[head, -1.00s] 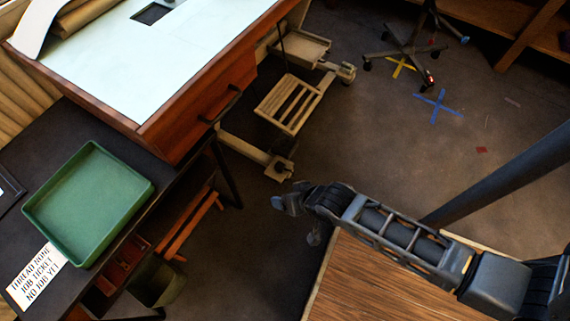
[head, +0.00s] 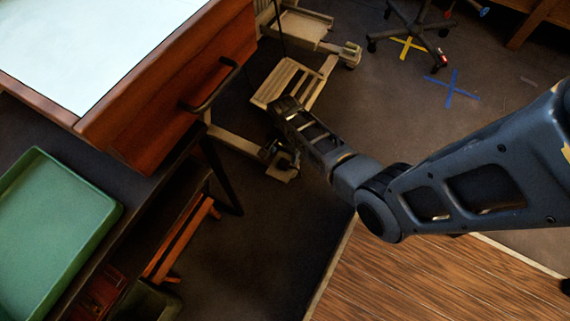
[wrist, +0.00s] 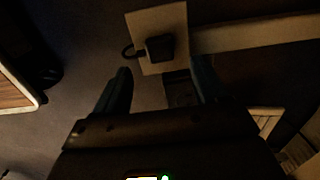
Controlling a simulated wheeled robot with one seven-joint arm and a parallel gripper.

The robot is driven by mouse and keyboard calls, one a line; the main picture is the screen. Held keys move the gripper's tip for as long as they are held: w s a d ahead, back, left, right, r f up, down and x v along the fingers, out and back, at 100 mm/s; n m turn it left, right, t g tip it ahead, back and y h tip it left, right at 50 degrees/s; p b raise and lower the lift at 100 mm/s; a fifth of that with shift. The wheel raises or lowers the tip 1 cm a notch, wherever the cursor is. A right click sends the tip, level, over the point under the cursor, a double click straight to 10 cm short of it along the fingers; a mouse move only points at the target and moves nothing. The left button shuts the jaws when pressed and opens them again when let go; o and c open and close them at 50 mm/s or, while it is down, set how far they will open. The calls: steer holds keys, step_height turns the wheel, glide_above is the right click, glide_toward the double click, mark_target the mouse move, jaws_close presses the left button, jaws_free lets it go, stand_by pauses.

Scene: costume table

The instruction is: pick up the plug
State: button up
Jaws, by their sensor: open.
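In the wrist view a small dark block with a loop of cord at its left, which looks like the plug (wrist: 160,48), sits on a pale square end plate (wrist: 147,22) of the beige stand. My gripper (wrist: 160,72) is open and empty, one finger to each side, with the plug a little beyond the fingertips and between their lines. In the head view my gripper (head: 280,156) is low, over the near foot of the beige stand (head: 235,140). There the arm and gripper cover most of that foot, and I cannot make out the plug.
A wooden drawer cabinet (head: 165,95) with a dark handle stands left of my arm. A green tray (head: 55,225) lies on the dark table. A wood-topped surface (head: 410,285) is below my arm. A wheeled chair base (head: 410,35) stands at the back.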

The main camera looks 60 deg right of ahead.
mark_target(284, 162)
step_height(284, 162, down, 6)
steer(key=b, duration=0.3)
steer(key=shift+b, duration=0.3)
steer(key=shift+r, duration=0.1)
steer(key=c, duration=0.9)
steer(key=shift+r, duration=0.15)
